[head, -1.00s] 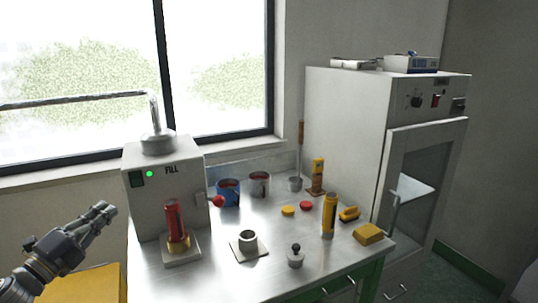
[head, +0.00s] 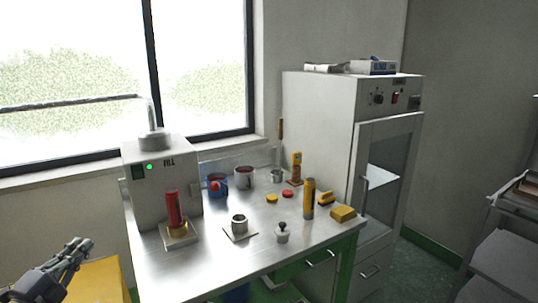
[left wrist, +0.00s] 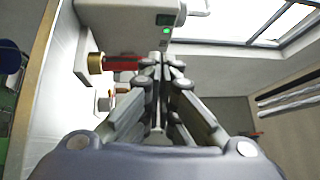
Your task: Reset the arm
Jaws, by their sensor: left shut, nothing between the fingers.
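My left gripper (head: 80,250) is at the lower left of the head view, left of the steel table (head: 190,268) and above a yellow surface. It is shut and empty. In the left wrist view its fingers (left wrist: 160,68) meet, pointing toward the wax machine (left wrist: 125,14). The machine (head: 160,180) has a FILL label and a lit green light. A red cylinder with a brass base (head: 174,212) stands on the plate in front of it, clear of my gripper. My right gripper is not in view.
On the table are a blue mug (head: 217,184), a grey metal cup (head: 244,178), a small steel ring on a plate (head: 239,224), a yellow cylinder (head: 308,198), a black-knobbed weight (head: 282,233) and a yellow block (head: 343,214). A white oven cabinet (head: 320,125) stands behind; a grey cart (head: 505,255) is at right.

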